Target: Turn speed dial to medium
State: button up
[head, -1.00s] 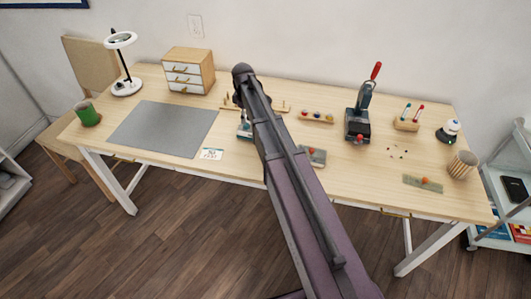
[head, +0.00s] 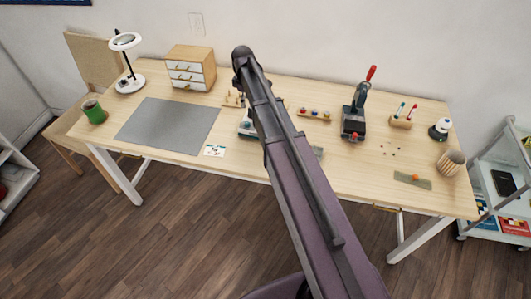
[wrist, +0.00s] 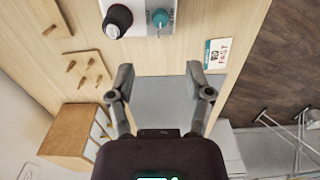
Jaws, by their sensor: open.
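A pale control box (wrist: 140,32) lies at the top edge of the wrist view, partly cut off. In the head view the box (head: 245,128) is mostly hidden behind my arm. My gripper (wrist: 160,79) is open and empty, its fingers apart. In the wrist picture the fingers sit below both knobs, apart from the box. The gripper is hidden in the head view.
A card (wrist: 216,55) with partly legible lettering lies beside the box. A grey mat (head: 168,125), wooden drawers (head: 190,68), a lamp (head: 126,42) and a green cup (head: 94,112) are on the left. A press with a red handle (head: 356,110) stands right of my arm.

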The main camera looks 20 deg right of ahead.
jog(key=s+f+m+b, duration=0.2)
jog(key=s+m, duration=0.4)
jog(key=s, duration=0.7)
jog(key=s+f+m+b, duration=0.2)
jog(key=s+m, duration=0.4)
jog(key=s, duration=0.7)
jog(key=shift+s+d, duration=0.15)
jog(key=shift+s, duration=0.05)
